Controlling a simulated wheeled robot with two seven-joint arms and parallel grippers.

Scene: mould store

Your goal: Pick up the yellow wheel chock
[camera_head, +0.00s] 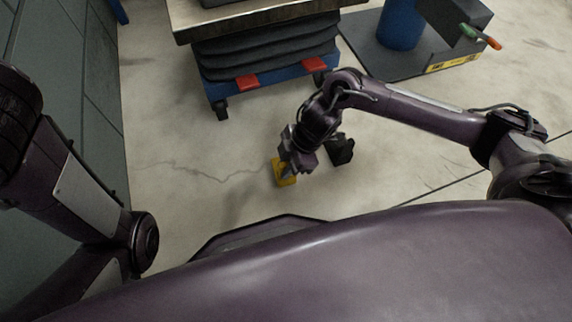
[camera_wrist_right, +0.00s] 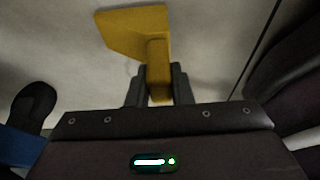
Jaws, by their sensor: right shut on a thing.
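The yellow wheel chock (camera_head: 280,177) is low over or on the floor in the middle of the head view, partly hidden by my right gripper (camera_head: 291,171). In the right wrist view the chock (camera_wrist_right: 138,32) shows as a wide flat yellow piece with a narrower block. My right gripper (camera_wrist_right: 158,88) is shut on that narrower block, one finger on each side. I cannot tell whether the chock touches the floor. My left arm comes in at the left of the head view, but its gripper is not seen.
A lift cart (camera_head: 262,88) with black bellows, a blue base and red pedals stands behind the gripper. A dark object (camera_head: 340,150) is just right of it. A blue cylinder (camera_head: 400,24) on a dark base stands at the back right. A grey-green wall (camera_head: 75,75) borders the left.

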